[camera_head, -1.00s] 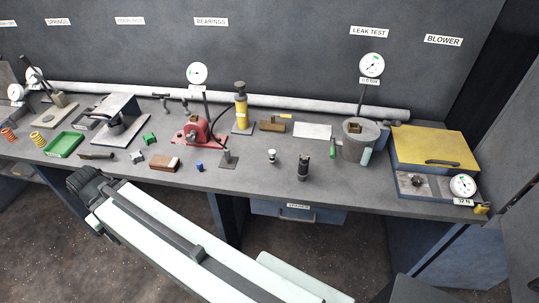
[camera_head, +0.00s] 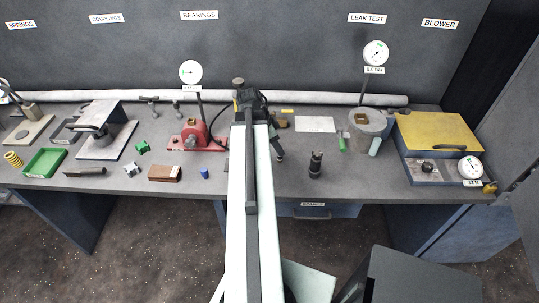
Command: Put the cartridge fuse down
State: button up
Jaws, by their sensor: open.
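My gripper (camera_head: 279,154) reaches over the bench at the middle, just right of my pale arm. Its dark jaw tip points down close to the bench top (camera_head: 345,187). I cannot make out the cartridge fuse. The small white-and-dark cylinder that stood near this place earlier is hidden by my gripper or arm. I cannot see anything between the jaws, as my wrist blocks the view.
A dark upright cylinder (camera_head: 315,166) stands close to the right of my gripper. A small blue cylinder (camera_head: 204,173) and a brown block (camera_head: 165,173) lie left of my arm. A grey pot (camera_head: 367,128) and yellow-lidded box (camera_head: 438,139) stand right. Bare bench lies near the front edge.

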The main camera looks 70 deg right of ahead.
aim_at(282, 161)
jog(key=b+x, duration=0.2)
jog(key=shift+f, duration=0.35)
jog(key=b+x, duration=0.5)
jog(key=shift+d, duration=0.2)
jog(key=shift+r, duration=0.1)
grip_shut()
